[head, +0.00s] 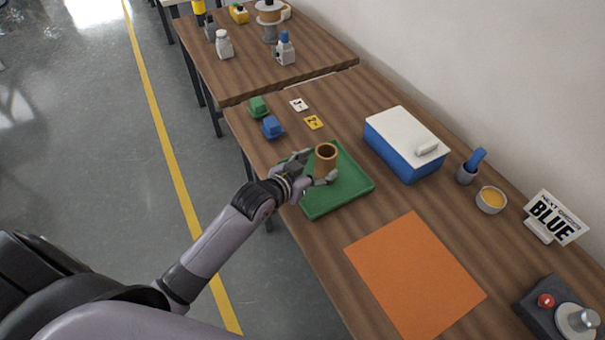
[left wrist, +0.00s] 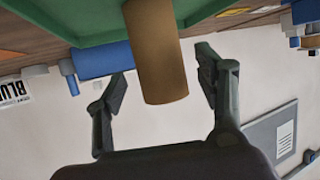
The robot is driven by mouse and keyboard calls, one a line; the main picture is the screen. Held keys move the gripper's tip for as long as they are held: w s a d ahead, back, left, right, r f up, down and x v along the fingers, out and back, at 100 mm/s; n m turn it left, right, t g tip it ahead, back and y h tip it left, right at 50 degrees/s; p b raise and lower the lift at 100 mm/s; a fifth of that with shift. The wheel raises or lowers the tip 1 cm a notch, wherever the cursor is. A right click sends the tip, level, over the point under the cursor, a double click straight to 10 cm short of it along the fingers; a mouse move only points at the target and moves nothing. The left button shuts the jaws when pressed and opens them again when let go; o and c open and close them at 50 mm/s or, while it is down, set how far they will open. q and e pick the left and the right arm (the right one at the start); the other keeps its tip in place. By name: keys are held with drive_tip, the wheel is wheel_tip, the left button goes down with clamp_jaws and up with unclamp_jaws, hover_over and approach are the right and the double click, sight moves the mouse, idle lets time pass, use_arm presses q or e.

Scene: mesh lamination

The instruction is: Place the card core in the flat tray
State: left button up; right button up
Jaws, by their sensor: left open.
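The card core (head: 326,157), a brown hollow tube, stands upright on the green flat tray (head: 352,188) in the head view. In the left wrist view the card core (left wrist: 156,55) shows between my fingers, with the tray (left wrist: 60,25) at the top. My left gripper (head: 307,170) is at the tray's left side, its fingers either side of the core. In the left wrist view my left gripper (left wrist: 160,85) is open, with gaps between both fingers and the core. My right gripper is not in view.
A blue box with a white lid (head: 405,140) stands behind the tray. An orange sheet (head: 415,275) lies to the right in front. Green (head: 258,106) and blue (head: 272,127) blocks sit left of the tray. A "BLUE" sign (head: 556,217) stands at the far right.

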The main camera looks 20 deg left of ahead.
use_arm(q)
drive_tip(key=v, duration=0.7)
drive_tip(key=shift+s+b, duration=0.3)
drive_tip(key=shift+a+r, duration=0.1)
